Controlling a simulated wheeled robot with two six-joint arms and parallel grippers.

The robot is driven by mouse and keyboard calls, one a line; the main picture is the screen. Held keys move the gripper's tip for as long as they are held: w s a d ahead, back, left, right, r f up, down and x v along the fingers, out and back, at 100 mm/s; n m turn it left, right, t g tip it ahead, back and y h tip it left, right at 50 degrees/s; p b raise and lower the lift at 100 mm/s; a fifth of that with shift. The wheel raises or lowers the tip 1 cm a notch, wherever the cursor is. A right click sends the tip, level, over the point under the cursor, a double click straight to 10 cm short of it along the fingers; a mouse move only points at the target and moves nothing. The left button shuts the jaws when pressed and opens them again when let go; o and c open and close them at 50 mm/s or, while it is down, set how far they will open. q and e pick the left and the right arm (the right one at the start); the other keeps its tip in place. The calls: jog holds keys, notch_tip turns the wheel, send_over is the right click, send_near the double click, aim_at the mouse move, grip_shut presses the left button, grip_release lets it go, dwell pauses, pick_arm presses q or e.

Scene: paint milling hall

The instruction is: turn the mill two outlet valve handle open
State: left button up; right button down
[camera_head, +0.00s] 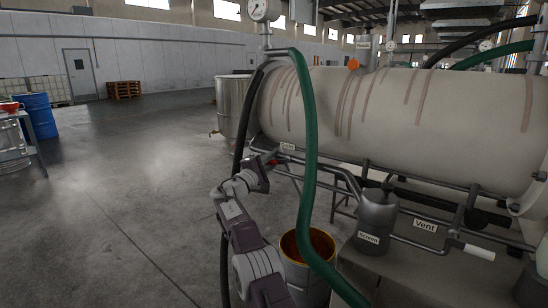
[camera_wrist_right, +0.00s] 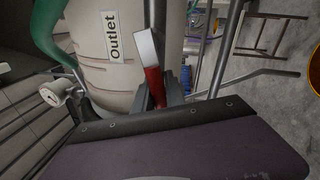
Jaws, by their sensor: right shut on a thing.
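The mill (camera_head: 400,110) is a long cream horizontal tank with brown drip streaks. A small label (camera_head: 287,147) sits below its left end; in the right wrist view the label (camera_wrist_right: 112,35) reads "Outlet". My right gripper (camera_head: 270,161) is at the outlet below this end. In the right wrist view its fingers (camera_wrist_right: 158,96) are shut on the red part of the valve handle (camera_wrist_right: 154,80). A flat grey metal piece (camera_wrist_right: 147,46) extends from the red part. The fingers hide part of the handle. My left gripper is not in view.
A green hose (camera_head: 308,150) hangs close to the right of my right arm, with a black hose (camera_head: 239,140) beside it. An open yellow-rimmed drum (camera_head: 297,268) stands below. A grey "Screen" canister (camera_head: 377,218) and "Vent" pipe (camera_head: 425,225) are at right.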

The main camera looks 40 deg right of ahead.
jog(key=shift+r+m+g+p, duration=0.25)
jog(key=shift+r+m+p, duration=0.2)
jog(key=shift+m+p, duration=0.45)
jog(key=shift+r+m+g+p, duration=0.25)
jog(key=shift+r+m+p, duration=0.15)
jog(key=shift+m+p, duration=0.45)
jog(key=c, duration=1.4)
grip_release()
jog(key=a+b, duration=0.1)
jog(key=f+b, duration=0.1)
jog(key=b, duration=0.1)
jog(key=a+b, duration=0.1)
jog(key=b, duration=0.1)
jog(key=shift+s+a+f, duration=0.3)
jog(key=shift+r+b+v, duration=0.2)
jog(key=shift+b+v, duration=0.2)
jog(key=shift+v, duration=1.15)
jog(key=shift+r+b+v, duration=0.2)
jog(key=shift+b+v, duration=0.15)
jog(key=shift+v, duration=1.2)
